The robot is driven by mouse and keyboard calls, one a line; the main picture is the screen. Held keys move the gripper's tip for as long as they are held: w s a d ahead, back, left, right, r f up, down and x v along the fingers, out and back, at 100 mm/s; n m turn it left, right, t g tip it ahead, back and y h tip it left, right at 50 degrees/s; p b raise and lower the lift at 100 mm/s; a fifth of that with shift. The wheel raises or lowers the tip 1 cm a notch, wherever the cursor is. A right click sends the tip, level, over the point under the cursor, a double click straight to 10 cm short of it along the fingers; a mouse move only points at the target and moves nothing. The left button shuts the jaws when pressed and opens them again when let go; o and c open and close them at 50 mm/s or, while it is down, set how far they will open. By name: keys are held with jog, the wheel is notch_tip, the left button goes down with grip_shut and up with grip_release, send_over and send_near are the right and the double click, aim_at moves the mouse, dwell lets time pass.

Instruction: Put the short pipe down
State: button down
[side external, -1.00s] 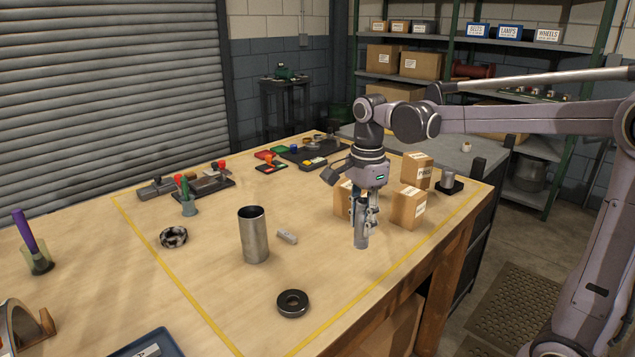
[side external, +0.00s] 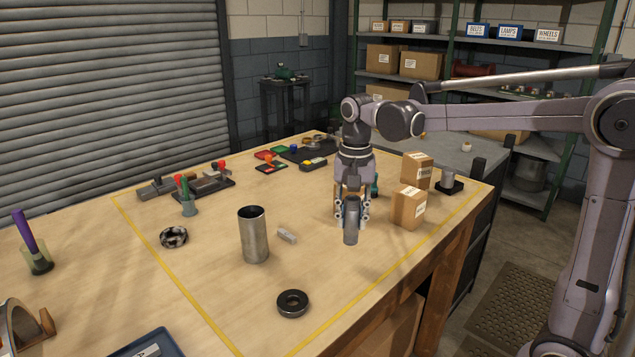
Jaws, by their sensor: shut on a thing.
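The short pipe (side external: 351,222) is a grey metal tube held upright in my gripper (side external: 351,208). My gripper points down and is shut on the upper part of the pipe, with a finger showing on each side. The pipe's lower end is close to the wooden table top (side external: 320,270). I cannot tell whether it touches the wood. The pipe stands in front of a cardboard box that it and my gripper partly hide.
Cardboard boxes (side external: 408,207) stand just right of my gripper. A dark ring (side external: 292,303) lies near the front. The wood between ring and pipe is clear.

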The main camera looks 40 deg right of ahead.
jog(key=w+a+f+n, duration=0.3)
jog(key=a+n, duration=0.1)
jog(key=n, duration=0.3)
jog(key=shift+a, duration=0.3)
jog(key=shift+w, duration=0.1)
jog(key=s+d+r+n, duration=0.2)
jog(key=d+r, duration=0.1)
jog(key=d, duration=0.4)
jog(key=s+d+r+n, duration=0.2)
jog(key=d+r, duration=0.2)
jog(key=d, duration=0.3)
send_near(329, 255)
jog(key=shift+f, duration=1.4)
jog(key=shift+f, duration=0.1)
jog(key=c, duration=1)
grip_release()
